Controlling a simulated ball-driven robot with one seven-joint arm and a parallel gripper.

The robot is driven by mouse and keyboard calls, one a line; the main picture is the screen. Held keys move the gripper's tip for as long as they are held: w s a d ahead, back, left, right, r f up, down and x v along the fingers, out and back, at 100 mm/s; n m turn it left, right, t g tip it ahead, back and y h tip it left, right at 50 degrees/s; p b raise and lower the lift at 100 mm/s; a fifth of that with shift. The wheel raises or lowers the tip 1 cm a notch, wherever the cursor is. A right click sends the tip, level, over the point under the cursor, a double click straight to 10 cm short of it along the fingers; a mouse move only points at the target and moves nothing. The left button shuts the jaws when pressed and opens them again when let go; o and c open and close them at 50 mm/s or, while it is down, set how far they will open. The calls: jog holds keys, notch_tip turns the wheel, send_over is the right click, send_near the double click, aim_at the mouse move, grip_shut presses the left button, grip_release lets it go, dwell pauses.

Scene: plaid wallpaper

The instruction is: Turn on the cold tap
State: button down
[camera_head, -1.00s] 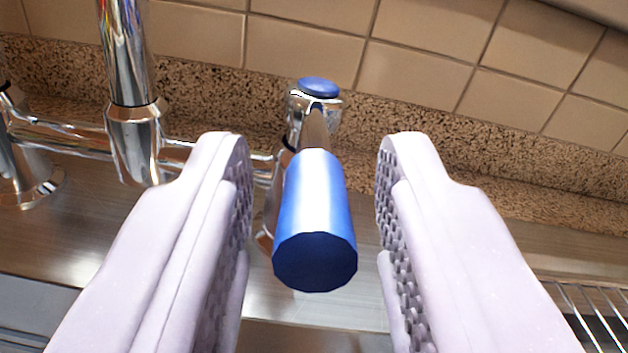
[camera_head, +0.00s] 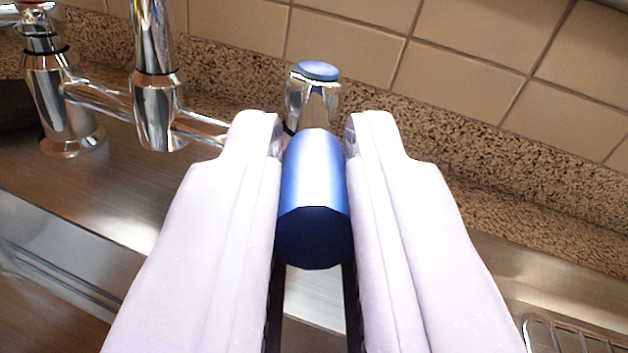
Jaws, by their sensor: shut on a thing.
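The cold tap handle (camera_head: 314,200) is a blue cylinder pointing toward the camera in the middle of the view. Its chrome valve body (camera_head: 302,100) with a blue cap (camera_head: 317,70) stands behind it. My gripper (camera_head: 313,135) is shut on the blue handle, with one pale finger on its left side and one on its right. The chrome spout (camera_head: 153,60) rises to the left, joined by a chrome pipe (camera_head: 195,128). The lower part of the cold valve is hidden behind the handle and fingers.
Another chrome tap body (camera_head: 62,105) stands at the far left. A speckled stone ledge (camera_head: 440,150) and tan tiled wall (camera_head: 460,60) lie behind. A steel counter (camera_head: 130,190) runs below, with a wire rack (camera_head: 565,335) at the lower right.

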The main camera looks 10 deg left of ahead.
jog(key=c, duration=1.1)
grip_release()
jog(key=p+v, duration=0.1)
jog(key=v, duration=0.6)
jog(key=shift+s+d+p, duration=0.15)
jog(key=shift+s+p, duration=0.2)
jog(key=shift+s, duration=0.05)
